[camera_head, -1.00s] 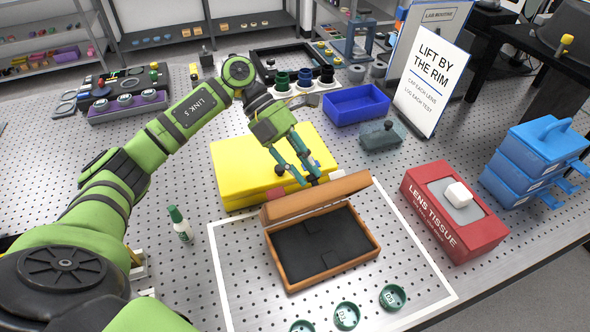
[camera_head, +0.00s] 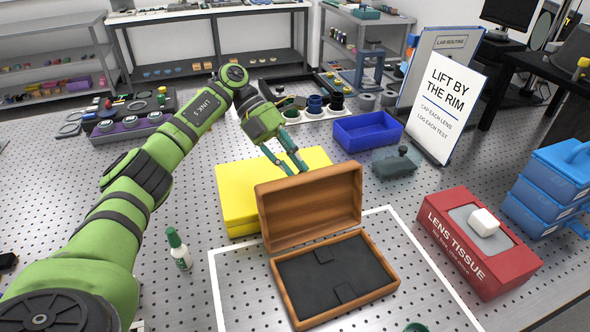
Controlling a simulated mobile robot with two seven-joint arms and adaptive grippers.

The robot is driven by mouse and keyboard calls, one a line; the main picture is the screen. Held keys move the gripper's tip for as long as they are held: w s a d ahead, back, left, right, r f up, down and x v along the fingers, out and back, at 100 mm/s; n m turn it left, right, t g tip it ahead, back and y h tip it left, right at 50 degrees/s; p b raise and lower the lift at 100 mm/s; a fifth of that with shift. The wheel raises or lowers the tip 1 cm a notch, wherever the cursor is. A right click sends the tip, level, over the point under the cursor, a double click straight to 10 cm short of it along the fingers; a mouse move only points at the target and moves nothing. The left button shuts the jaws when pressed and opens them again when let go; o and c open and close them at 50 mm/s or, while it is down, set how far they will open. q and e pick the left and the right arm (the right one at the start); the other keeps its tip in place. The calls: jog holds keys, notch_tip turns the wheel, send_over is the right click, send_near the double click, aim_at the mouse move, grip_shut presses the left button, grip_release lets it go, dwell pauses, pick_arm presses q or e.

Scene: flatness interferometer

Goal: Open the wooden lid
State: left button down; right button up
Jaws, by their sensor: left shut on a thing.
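The wooden box (camera_head: 390,268) stands in the white outlined area, with a dark foam insert (camera_head: 335,272) inside. Its wooden lid (camera_head: 310,207) is up along the box's back edge, and its inner face shows to me. The lid stands steeply over the open box. My left gripper (camera_head: 297,170) reaches in from behind the lid, with its fingertips at the lid's top edge. It is shut on the lid, though the lid partly hides the contact. My right gripper is not in view.
A yellow case (camera_head: 236,195) lies right behind the lid. A red lens tissue box (camera_head: 470,240) stands to the right and a small green-capped bottle (camera_head: 179,250) to the left. A blue tray (camera_head: 368,132) and a sign (camera_head: 448,105) stand farther back.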

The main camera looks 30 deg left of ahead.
pick_arm(q)
jog(key=f, duration=0.2)
jog(key=shift+s+d+f+g, duration=0.1)
jog(key=shift+s+f+g, duration=0.15)
jog(key=shift+f+g, duration=0.1)
jog(key=c, duration=1.1)
grip_release()
jog(key=shift+o, duration=0.2)
jog(key=shift+w, duration=0.1)
jog(key=shift+d, duration=0.15)
jog(key=v, duration=0.8)
jog(key=shift+d+r, duration=0.2)
jog(key=shift+r, duration=0.25)
